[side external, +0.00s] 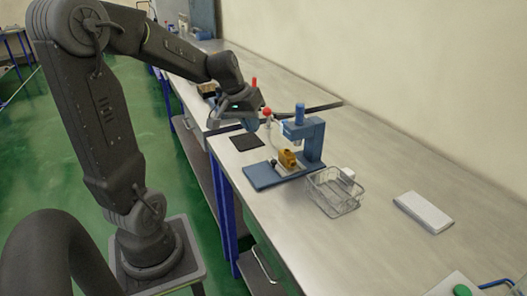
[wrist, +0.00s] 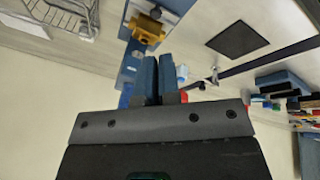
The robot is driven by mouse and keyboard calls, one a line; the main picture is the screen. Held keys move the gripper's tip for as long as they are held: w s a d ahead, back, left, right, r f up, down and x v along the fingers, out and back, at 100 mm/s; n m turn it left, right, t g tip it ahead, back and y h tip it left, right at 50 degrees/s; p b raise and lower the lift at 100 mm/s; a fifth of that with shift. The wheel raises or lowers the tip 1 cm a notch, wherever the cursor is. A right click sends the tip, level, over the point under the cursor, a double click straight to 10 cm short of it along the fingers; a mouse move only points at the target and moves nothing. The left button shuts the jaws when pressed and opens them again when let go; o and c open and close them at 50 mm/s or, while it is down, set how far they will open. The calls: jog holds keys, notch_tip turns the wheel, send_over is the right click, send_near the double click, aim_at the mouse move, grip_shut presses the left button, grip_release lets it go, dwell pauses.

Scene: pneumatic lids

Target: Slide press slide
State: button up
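The blue press (side external: 310,135) stands on a blue base plate (side external: 262,177), with a blue cylinder on top. A yellow-brass part (side external: 288,158) sits on the base beneath the press head; it also shows in the wrist view (wrist: 148,28). A red ball knob (side external: 266,112) stands left of the press, beside my gripper (side external: 250,124). In the wrist view my gripper (wrist: 158,72) has its two blue fingers together with nothing visible between them. A bit of red (wrist: 182,72) shows just right of the fingers; contact cannot be told.
A wire basket (side external: 334,192) stands right of the press, and a white slab (side external: 423,212) lies farther right. A dark mat (side external: 247,141) lies left of the press. A dark bar crosses the bench behind it. Several tools (wrist: 285,90) lie at the wrist view's right.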

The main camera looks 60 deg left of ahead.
jog(key=n, duration=0.5)
jog(key=shift+s+a+f, duration=0.15)
jog(key=shift+s, duration=0.15)
grip_shut()
jog(key=f+n, duration=0.3)
jog(key=n, duration=0.4)
jog(key=f+n, duration=0.4)
jog(key=n, duration=0.3)
jog(key=f+n, duration=0.3)
jog(key=n, duration=0.4)
jog(key=shift+w+a+f+n+g+h, duration=0.1)
jog(key=shift+w+f+n+g+h, duration=0.2)
jog(key=shift+f+n+g, duration=0.1)
jog(key=w, duration=0.2)
jog(key=shift+w+f, duration=0.1)
jog(key=shift+w, duration=0.2)
jog(key=shift+w+d+f, duration=0.1)
jog(key=shift+w+d, duration=0.15)
jog(key=shift+w, duration=0.45)
jog(key=shift+w, duration=0.1)
